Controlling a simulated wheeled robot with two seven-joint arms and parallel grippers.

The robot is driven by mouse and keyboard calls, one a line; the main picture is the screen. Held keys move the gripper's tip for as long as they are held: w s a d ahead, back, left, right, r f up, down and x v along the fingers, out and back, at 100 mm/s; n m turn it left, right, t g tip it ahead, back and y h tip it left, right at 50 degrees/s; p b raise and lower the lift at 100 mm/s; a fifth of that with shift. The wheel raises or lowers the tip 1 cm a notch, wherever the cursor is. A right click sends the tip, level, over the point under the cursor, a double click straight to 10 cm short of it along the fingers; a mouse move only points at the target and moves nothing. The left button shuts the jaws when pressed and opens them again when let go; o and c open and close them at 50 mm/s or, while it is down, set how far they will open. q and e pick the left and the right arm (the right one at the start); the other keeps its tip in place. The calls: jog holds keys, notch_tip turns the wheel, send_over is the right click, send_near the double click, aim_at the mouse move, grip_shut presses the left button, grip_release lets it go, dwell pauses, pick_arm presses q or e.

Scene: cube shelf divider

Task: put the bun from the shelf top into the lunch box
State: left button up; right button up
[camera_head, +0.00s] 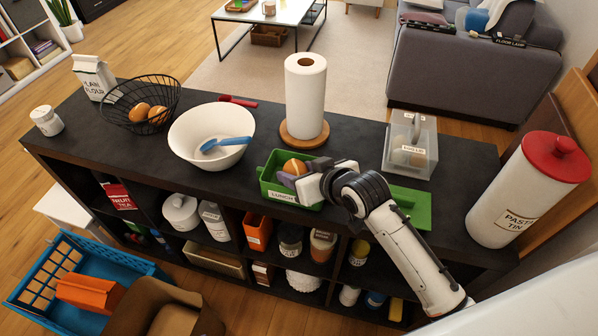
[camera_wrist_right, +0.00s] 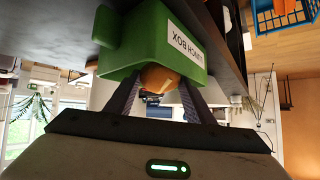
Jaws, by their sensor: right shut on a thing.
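The orange-brown bun (camera_head: 295,167) is at the open top of the green lunch box (camera_head: 266,190) on the shelf top. My right gripper (camera_head: 291,180) reaches in from the right over the box and is shut on the bun. In the right wrist view, the bun (camera_wrist_right: 160,78) sits between the two dark fingers (camera_wrist_right: 158,92), at the rim of the lunch box (camera_wrist_right: 125,55). The box hides part of the bun, and I cannot tell whether it touches the box floor. My left gripper is not in view.
A green lid-like panel (camera_head: 412,208) lies right of the box, partly behind my right arm. A paper towel roll (camera_head: 305,95) stands behind, a white bowl (camera_head: 188,150) with a blue utensil and a wire basket (camera_head: 118,108) to the left. A clear bin (camera_head: 425,150) and pasta tin (camera_head: 515,200) stand right.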

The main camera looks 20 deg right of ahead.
jog(key=shift+f, duration=0.2)
jog(key=shift+s+f, duration=0.1)
jog(key=shift+f, duration=0.55)
jog(key=o, duration=0.7)
jog(key=shift+o, duration=0.4)
jog(key=shift+f, duration=0.15)
jog(key=shift+s, duration=0.1)
jog(key=w+r+v, duration=0.1)
jog(key=v, duration=1.1)
jog(key=shift+s+r, duration=0.3)
